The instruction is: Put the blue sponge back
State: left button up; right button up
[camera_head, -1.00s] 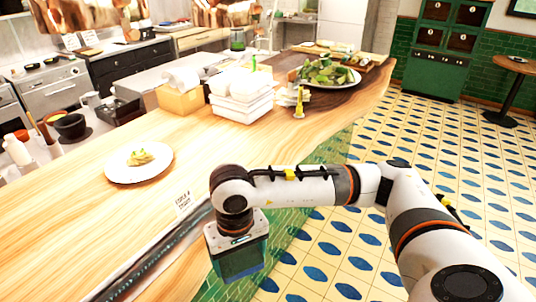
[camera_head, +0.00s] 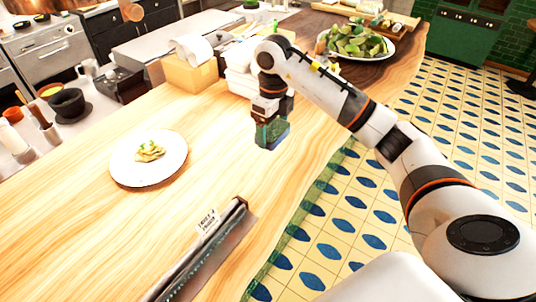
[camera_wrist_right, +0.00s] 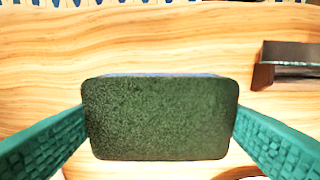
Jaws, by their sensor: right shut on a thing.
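The blue sponge (camera_head: 274,135) is in my right gripper (camera_head: 268,126), over the wooden counter (camera_head: 230,165). In the right wrist view the sponge (camera_wrist_right: 160,118) shows a dark green scouring face, with a thin blue edge behind it. Green textured fingers (camera_wrist_right: 262,140) press on its two sides. In the head view the gripper is just in front of the white stacked containers (camera_head: 240,84), to the right of the plate of food. The left gripper is not in view.
A white plate of food (camera_head: 148,158) lies on the counter at left. A dark metal box (camera_head: 200,255) with a paper label is at the front edge. A cardboard box (camera_head: 190,74) and a leafy plate (camera_head: 362,45) stand farther back.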

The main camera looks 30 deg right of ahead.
jog(key=p, duration=0.2)
send_over(273, 164)
notch_tip(273, 164, down, 5)
jog(key=shift+s, duration=0.1)
notch_tip(273, 164, down, 4)
jog(key=shift+f+p, duration=0.1)
jog(key=shift+p, duration=0.4)
jog(key=shift+f, duration=0.15)
jog(key=o, duration=0.8)
jog(key=shift+o, duration=0.2)
